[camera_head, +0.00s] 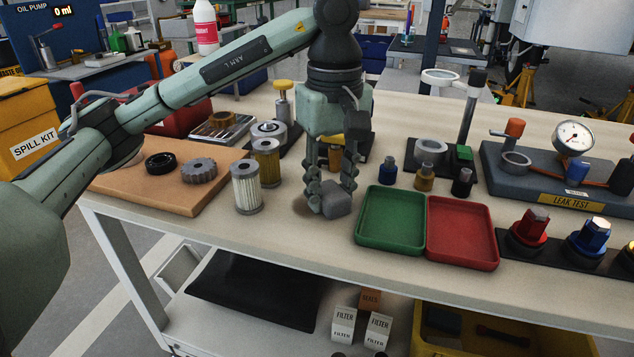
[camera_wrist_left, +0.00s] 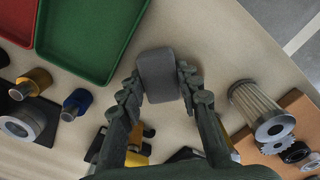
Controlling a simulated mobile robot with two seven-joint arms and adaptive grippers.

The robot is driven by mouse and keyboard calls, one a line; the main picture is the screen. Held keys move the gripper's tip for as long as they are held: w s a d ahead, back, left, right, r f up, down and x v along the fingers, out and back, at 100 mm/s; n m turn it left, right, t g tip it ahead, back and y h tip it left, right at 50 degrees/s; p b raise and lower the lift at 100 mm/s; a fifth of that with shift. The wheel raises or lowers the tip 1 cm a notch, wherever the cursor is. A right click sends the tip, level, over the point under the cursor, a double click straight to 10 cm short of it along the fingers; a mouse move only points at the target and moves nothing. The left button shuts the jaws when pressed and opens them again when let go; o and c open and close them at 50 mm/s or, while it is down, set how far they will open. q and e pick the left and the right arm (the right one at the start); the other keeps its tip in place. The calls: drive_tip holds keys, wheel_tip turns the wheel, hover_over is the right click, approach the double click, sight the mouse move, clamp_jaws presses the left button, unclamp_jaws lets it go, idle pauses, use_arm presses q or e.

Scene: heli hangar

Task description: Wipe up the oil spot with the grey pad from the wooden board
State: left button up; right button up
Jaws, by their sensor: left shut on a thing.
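My left gripper (camera_head: 332,186) reaches down over the workbench and is shut on the grey pad (camera_head: 338,204). The pad is low, at or just above the bench top; exact contact is hard to tell. In the left wrist view the pad (camera_wrist_left: 158,72) sits between the two fingers of my left gripper (camera_wrist_left: 162,90). A brownish oil spot (camera_head: 304,207) shows at the left side of the pad, partly hidden by the gripper and pad. The wooden board (camera_head: 190,203) lies to the left, with a black ring and a grey gear on it. My right gripper is not in view.
A green tray (camera_head: 391,243) and a red tray (camera_head: 462,262) lie close to the right of the pad. Two filter cartridges (camera_head: 247,190) stand to its left. Small fittings (camera_head: 424,178) stand behind the trays. The bench front edge is clear.

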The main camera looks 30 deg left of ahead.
sight(293, 199)
use_arm(q)
drive_tip(key=shift+w+d+f, duration=0.1)
drive_tip(key=shift+d, duration=0.6)
drive_tip(key=shift+a, duration=0.15)
drive_tip(key=shift+a, duration=0.35)
drive_tip(key=shift+s+a+b, duration=0.15)
drive_tip(key=shift+s+a, duration=0.05)
drive_tip(key=shift+a, duration=0.5)
drive_tip(key=shift+s+a+b, duration=0.15)
drive_tip(key=shift+s+a, duration=0.05)
drive_tip(key=shift+a, duration=0.45)
drive_tip(key=shift+s+a+b, duration=0.2)
drive_tip(key=shift+a+b, duration=0.05)
drive_tip(key=shift+a, duration=0.65)
drive_tip(key=shift+s+a+b, duration=0.2)
drive_tip(key=shift+a+b, duration=0.05)
drive_tip(key=shift+a, duration=0.6)
wheel_tip(293, 199, up, 6)
drive_tip(key=p, duration=0.6)
